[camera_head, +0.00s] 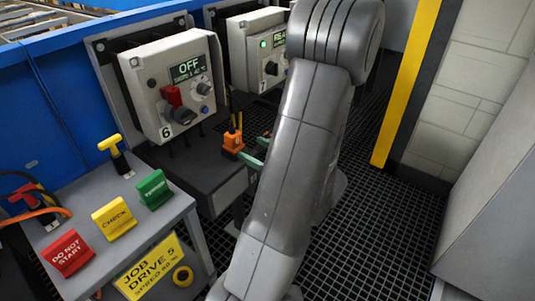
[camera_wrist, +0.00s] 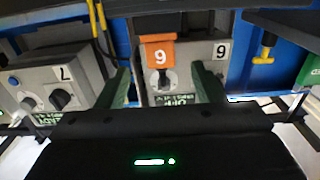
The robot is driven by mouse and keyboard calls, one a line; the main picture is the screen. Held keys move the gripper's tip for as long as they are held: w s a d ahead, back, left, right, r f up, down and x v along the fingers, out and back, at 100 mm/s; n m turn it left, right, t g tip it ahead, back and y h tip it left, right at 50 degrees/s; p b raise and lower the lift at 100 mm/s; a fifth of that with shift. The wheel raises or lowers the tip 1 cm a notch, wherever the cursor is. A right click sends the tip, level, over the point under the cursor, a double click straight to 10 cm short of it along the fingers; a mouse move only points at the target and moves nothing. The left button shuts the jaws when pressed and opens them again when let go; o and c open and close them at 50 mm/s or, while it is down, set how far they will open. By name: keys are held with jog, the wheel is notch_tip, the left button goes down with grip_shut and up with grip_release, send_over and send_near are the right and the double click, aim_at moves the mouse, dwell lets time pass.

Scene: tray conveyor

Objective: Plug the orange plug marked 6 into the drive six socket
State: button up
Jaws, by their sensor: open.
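The orange plug (camera_head: 232,141) stands on the dark ledge below the drive 6 box (camera_head: 178,75), with yellow cable above it. In the wrist view the orange plug (camera_wrist: 160,52) shows its 6 mark and appears between my fingertips, just beyond them. My gripper (camera_head: 249,149) has its green fingers apart beside the plug; I see no grip on it. It also shows in the wrist view (camera_wrist: 160,70). The drive 6 box has an OFF display, a dark knob and a red piece. I cannot make out the drive six socket.
The drive 7 box (camera_head: 258,50), with a green light, stands right of drive 6. A grey bench (camera_head: 90,275) at the front left carries a red DO NOT START block, a yellow CHECK block, a green block and a yellow-handled tool. Grated floor lies right of my arm.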

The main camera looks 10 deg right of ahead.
aim_at(237, 141)
jog(key=shift+v, duration=1.75)
jog(key=shift+a, duration=0.1)
jog(key=b+x, duration=0.1)
jog(key=x, duration=1)
jog(key=shift+w+a+f, duration=0.1)
jog(key=shift+w+a, duration=0.05)
jog(key=shift+b+x, duration=0.3)
jog(key=shift+x, duration=0.6)
